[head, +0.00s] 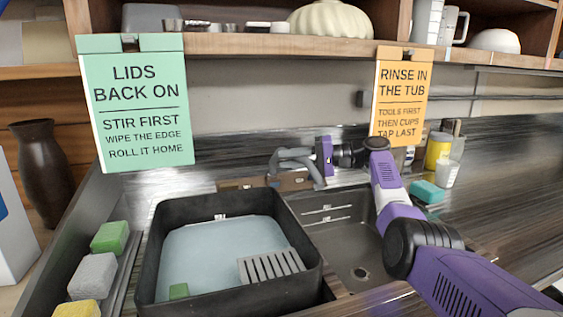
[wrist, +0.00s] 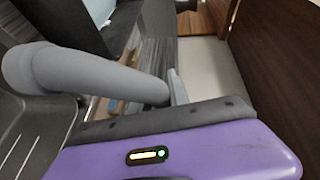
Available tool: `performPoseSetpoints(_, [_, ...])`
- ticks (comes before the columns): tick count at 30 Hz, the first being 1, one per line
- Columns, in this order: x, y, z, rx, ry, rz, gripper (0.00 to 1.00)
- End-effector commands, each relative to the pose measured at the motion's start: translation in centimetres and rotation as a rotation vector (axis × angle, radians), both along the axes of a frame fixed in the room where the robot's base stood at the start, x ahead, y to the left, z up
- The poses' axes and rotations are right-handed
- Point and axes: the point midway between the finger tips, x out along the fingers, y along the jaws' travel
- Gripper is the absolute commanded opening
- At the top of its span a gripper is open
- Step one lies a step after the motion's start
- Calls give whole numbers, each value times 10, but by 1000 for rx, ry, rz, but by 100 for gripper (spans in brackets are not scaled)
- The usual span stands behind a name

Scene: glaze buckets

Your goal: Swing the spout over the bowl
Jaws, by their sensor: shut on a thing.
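The grey spout (head: 296,156) of the tap stands at the back of the sink, in front of the back wall. My gripper (head: 316,157) meets it from the right and is shut on it. In the wrist view the spout (wrist: 85,72) is a thick grey tube running from the left to a fingertip (wrist: 178,90). The metal sink bowl (head: 345,240) lies below and to the right, empty, with a round drain. A black tub (head: 308,265) of bluish water stands left of it. Which way the spout's outlet points is hard to tell.
Green, grey and yellow sponges (head: 93,272) lie at the left edge. Two signs (head: 134,110) hang from the shelf. A teal sponge (head: 427,191) and containers (head: 438,150) stand behind my arm.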

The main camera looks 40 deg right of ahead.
Motion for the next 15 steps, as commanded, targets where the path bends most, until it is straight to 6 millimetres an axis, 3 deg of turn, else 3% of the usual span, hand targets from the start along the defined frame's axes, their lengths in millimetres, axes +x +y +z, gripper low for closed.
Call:
performPoseSetpoints(14, [-6, -2, -5, 2, 8, 14, 0])
performPoseSetpoints(15, [-6, -2, -5, 2, 8, 14, 26])
